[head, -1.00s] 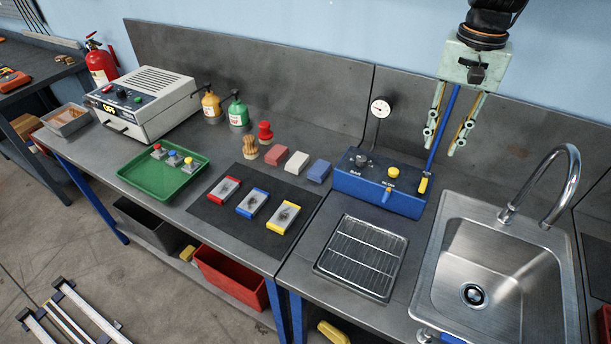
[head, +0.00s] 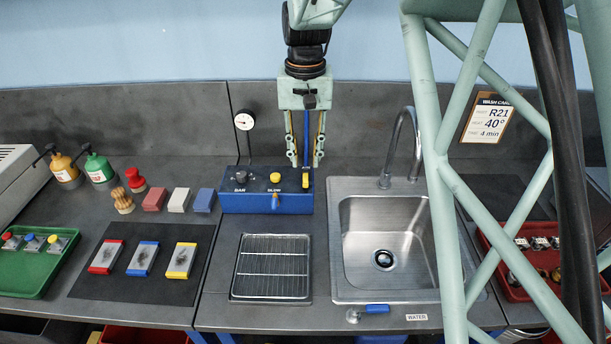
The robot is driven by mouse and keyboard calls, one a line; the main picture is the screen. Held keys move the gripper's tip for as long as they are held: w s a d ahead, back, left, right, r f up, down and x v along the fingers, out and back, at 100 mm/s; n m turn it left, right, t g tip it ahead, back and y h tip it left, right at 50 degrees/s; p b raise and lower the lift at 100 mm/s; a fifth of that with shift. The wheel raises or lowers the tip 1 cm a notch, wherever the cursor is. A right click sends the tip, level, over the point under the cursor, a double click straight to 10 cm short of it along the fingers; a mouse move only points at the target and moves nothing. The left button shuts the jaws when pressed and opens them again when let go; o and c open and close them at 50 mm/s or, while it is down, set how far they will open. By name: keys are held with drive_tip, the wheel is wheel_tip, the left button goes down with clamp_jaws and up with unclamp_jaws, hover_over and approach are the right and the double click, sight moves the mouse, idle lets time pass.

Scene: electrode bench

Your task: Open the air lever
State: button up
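A blue air box (head: 240,204) stands at the back of the bench, with a dark knob (head: 241,177) marked BAR and a yellow knob (head: 275,178) marked BLOW. A small blue lever (head: 274,201) sticks out at its front, below the yellow knob. I cannot tell the lever's exact setting. A yellow handle (head: 305,182) stands at the box's right end below a blue upright hose or rod (head: 306,140). My gripper (head: 305,163) is open and points down, its fingers apart on either side of the blue upright in the picture. I see nothing held. Contact is unclear.
A round gauge (head: 244,121) stands behind the box. A wire rack (head: 272,267) lies in front, and a sink (head: 385,235) with a tall tap (head: 402,140) is to the right. A blue handle (head: 377,309) sits by the WATER label. Coloured blocks stand left.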

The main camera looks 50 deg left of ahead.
sight(306, 179)
drive_tip(key=shift+f+b, duration=0.35)
drive_tip(key=shift+f, duration=3.05)
clamp_jaws()
